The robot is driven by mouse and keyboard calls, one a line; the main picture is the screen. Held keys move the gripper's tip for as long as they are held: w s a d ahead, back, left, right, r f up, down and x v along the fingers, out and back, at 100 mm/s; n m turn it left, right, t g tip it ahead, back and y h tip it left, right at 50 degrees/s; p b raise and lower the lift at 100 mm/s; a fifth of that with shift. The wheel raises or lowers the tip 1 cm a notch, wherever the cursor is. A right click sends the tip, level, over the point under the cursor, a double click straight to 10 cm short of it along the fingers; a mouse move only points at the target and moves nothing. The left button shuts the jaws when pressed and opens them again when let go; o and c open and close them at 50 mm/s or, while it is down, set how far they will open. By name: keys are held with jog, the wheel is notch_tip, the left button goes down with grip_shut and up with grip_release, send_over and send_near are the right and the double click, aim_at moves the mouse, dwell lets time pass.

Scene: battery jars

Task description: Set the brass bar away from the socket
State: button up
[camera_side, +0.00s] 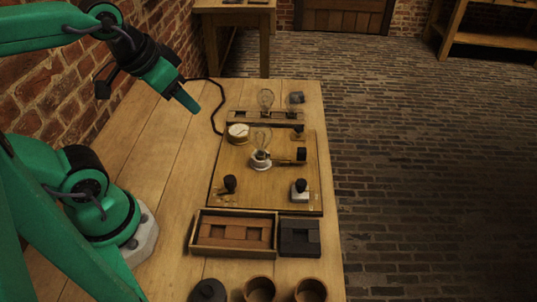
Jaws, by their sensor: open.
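A wooden board (240,180) lies on the table and carries a round light socket (261,163) with a clear glass bulb (262,138) upright in it. A thin dark-gold bar, seemingly the brass bar (285,161), lies just right of the socket. It runs toward a black block (301,154); I cannot tell whether it touches the socket. My gripper (185,97) is open and empty, in the air above the table, up and left of the board and well apart from the bar. Its far jaw is hard to make out.
A round dial (238,131) and black-knobbed posts (230,183) (300,187) stand on the board. Behind is a rack (240,117) with another bulb (266,98). In front are a wooden tray (234,252), a black box (299,240) and cups (260,289).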

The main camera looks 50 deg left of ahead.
jog(key=shift+c, duration=0.2)
jog(key=m+g, duration=0.6)
jog(key=m, duration=0.3)
send_over(302, 150)
notch_tip(302, 150, down, 12)
jog(key=shift+a+r, duration=0.15)
jog(key=shift+w, duration=0.1)
jog(key=shift+f, duration=0.2)
jog(key=shift+f, duration=3.85)
